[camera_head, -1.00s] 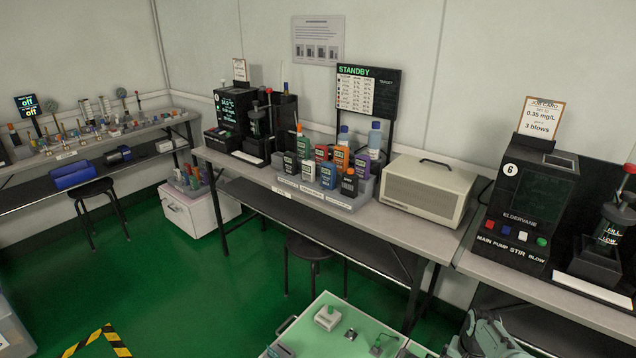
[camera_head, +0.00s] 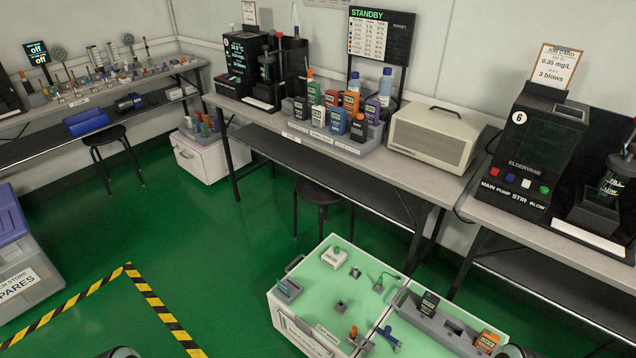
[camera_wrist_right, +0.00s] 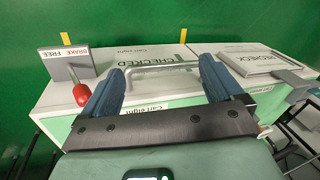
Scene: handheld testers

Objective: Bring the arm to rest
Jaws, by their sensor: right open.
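My right gripper (camera_wrist_right: 157,82) is open, with its two blue fingers wide apart and nothing gripped between them. A metal handle (camera_wrist_right: 165,70) on a white and green cart (camera_wrist_right: 190,58) shows beyond and between the fingers; I cannot tell how far off it is. In the head view, only dark rounded parts, probably of my arms, show at the bottom edge. My left gripper is out of view.
The cart's green top (camera_head: 318,275) carries small testers and a grey rack (camera_head: 440,322). A brake lever with a red knob (camera_wrist_right: 81,95) is left of the fingers. Benches (camera_head: 405,180) line the wall. Striped tape (camera_head: 150,298) marks clear green floor.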

